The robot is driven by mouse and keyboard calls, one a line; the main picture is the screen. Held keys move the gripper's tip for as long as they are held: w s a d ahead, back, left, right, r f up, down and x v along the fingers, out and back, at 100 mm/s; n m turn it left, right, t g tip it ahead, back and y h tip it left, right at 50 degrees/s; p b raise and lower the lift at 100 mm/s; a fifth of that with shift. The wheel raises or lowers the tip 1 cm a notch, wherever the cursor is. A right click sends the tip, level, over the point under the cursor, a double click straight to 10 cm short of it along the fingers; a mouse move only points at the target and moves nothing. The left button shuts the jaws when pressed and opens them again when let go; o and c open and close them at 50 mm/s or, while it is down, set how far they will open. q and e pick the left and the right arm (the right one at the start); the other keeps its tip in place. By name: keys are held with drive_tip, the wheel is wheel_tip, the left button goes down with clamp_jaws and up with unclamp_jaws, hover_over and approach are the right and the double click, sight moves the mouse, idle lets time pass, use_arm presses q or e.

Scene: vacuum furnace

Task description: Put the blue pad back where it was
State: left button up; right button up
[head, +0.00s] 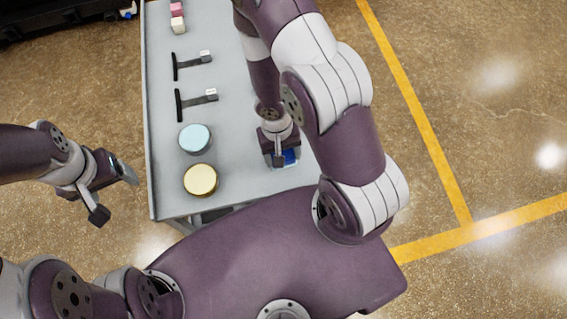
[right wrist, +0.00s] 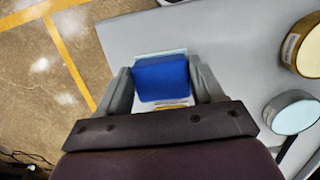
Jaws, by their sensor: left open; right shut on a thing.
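The blue pad (right wrist: 161,79) sits between the two fingers of my right gripper (right wrist: 163,88), which is shut on it. In the head view the pad (head: 290,157) shows as a small blue patch beside my right gripper (head: 281,153), low over the near right part of the grey table. A pale edge shows behind the pad, and a white and yellow patch shows at its near side; I cannot tell what these are, nor whether the pad touches the surface below. My left gripper (head: 114,193) is open and empty, off the table's left edge.
The grey table (head: 228,130) carries a round tin with a pale blue lid (head: 195,138) and one with a yellow lid (head: 201,179). Two black-barred tools (head: 195,60) (head: 198,100) and small pink and white blocks (head: 178,18) lie farther back. Yellow lines mark the floor.

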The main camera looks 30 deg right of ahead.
wheel_tip(320, 180, down, 4)
drive_tip(key=b, duration=0.3)
drive_tip(key=shift+d+f+b, duration=0.1)
drive_tip(key=shift+f+b, duration=0.05)
drive_tip(key=shift+b, duration=0.2)
drive_tip(key=shift+c, duration=0.7)
drive_tip(key=o, duration=1.5)
